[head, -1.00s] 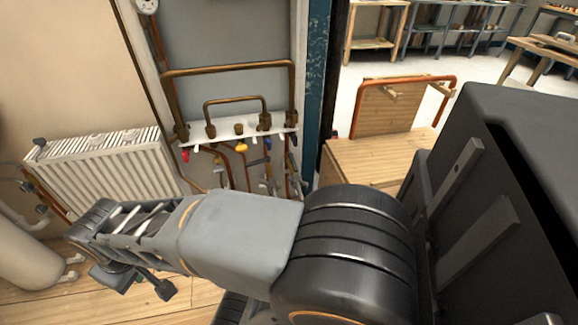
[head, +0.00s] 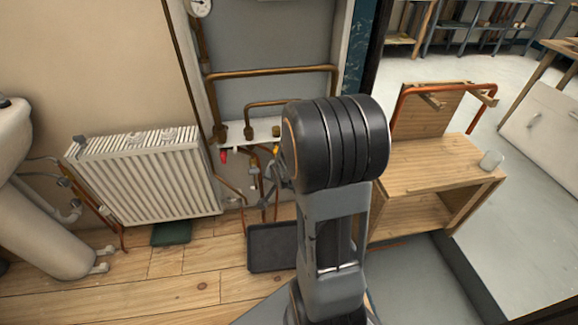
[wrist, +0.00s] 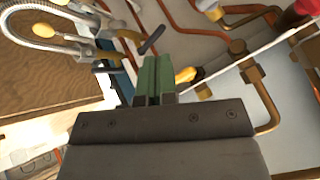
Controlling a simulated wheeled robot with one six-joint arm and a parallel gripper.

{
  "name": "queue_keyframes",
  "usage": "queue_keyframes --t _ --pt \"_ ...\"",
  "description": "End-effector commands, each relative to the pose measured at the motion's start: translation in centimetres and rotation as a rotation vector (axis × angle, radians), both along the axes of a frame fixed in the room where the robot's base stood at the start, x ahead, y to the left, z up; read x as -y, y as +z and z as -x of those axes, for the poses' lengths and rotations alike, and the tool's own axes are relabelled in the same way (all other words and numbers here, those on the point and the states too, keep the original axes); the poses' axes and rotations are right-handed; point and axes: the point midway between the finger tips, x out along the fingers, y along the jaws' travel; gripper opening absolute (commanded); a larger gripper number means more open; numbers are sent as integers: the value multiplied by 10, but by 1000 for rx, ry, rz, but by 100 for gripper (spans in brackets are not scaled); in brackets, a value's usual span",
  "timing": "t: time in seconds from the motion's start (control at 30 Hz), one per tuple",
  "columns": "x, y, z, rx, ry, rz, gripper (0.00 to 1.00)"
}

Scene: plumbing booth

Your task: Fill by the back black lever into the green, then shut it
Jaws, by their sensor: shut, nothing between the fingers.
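In the wrist view my gripper (wrist: 158,62) has its two green-faced fingers shut together with nothing between them. A black lever (wrist: 152,40) is just beyond the fingertips, slightly left. A second black lever (wrist: 106,69) is left of the fingers. I cannot tell which is the back one, or whether the fingers touch either. A flat green tray (head: 171,233) lies on the floor below the radiator in the head view. My arm hides the gripper and the black levers in the head view.
A yellow lever (wrist: 186,75) sits close right of the fingers, and braided hoses (wrist: 55,38) at upper left. A red handle (head: 223,156) hangs on the manifold. A dark grey tray (head: 272,249) lies on the floor. A wooden bench (head: 425,170) stands right, radiator (head: 145,180) left.

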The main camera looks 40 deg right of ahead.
Motion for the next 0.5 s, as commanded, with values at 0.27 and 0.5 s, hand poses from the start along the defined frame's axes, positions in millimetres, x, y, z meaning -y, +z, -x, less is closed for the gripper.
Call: queue_keyframes --t 0.27,0.5 --pt "66 -57 -2 344 -358 -353 0" --pt "80 -77 6 499 -478 -553 0"
